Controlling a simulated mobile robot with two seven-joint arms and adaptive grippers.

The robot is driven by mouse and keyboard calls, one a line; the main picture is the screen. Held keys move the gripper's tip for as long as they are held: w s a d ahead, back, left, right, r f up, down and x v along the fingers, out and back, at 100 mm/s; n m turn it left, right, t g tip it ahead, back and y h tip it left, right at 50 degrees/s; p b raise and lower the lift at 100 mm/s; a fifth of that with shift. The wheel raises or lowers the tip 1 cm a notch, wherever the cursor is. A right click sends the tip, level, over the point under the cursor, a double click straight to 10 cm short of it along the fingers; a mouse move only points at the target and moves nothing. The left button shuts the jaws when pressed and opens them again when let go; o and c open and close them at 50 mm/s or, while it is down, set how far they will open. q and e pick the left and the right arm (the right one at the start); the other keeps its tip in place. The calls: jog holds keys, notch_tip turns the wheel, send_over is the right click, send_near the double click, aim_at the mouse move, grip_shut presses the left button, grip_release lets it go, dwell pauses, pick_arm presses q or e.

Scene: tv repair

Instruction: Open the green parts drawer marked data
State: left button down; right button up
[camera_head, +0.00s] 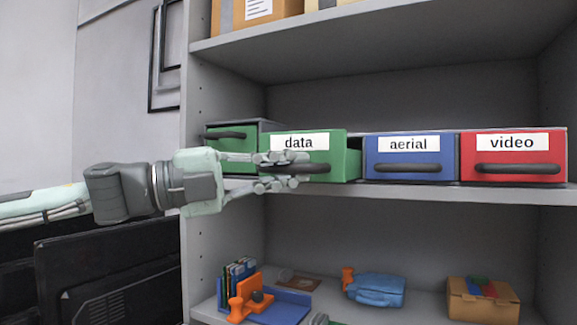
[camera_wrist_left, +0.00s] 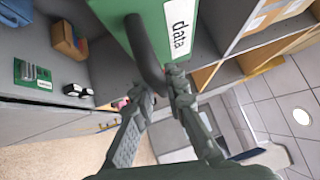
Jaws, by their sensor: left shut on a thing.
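The green drawer marked data (camera_head: 342,141) is on the middle shelf, and its label also shows in the left wrist view (camera_wrist_left: 130,25). Its front stands forward of the neighbouring drawer fronts, and its right side wall shows. My left gripper (camera_head: 290,172) reaches in from the left and is shut on the drawer's dark handle (camera_wrist_left: 147,62). In the left wrist view the fingers (camera_wrist_left: 160,92) are at the handle's near end. In the head view the fingers hide part of the drawer front. My right gripper is not in view.
A blue drawer marked aerial (camera_head: 410,168) and a red drawer marked video (camera_head: 513,176) stand to the right. Another green drawer (camera_head: 228,143) stands to the left. The lower shelf holds a blue case (camera_head: 376,290) and a cardboard box (camera_head: 482,308). A dark television (camera_head: 110,280) is at lower left.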

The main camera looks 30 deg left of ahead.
pick_arm(q)
jog(key=shift+s, duration=0.15)
jog(key=c, duration=1.5)
grip_release()
jog(key=shift+w, duration=0.2)
jog(key=shift+c, duration=0.2)
jog(key=shift+s+a, duration=0.1)
jog(key=shift+v, duration=1.2)
jog(key=v, duration=0.9)
jog(key=shift+a, duration=0.2)
jog(key=shift+s, duration=0.15)
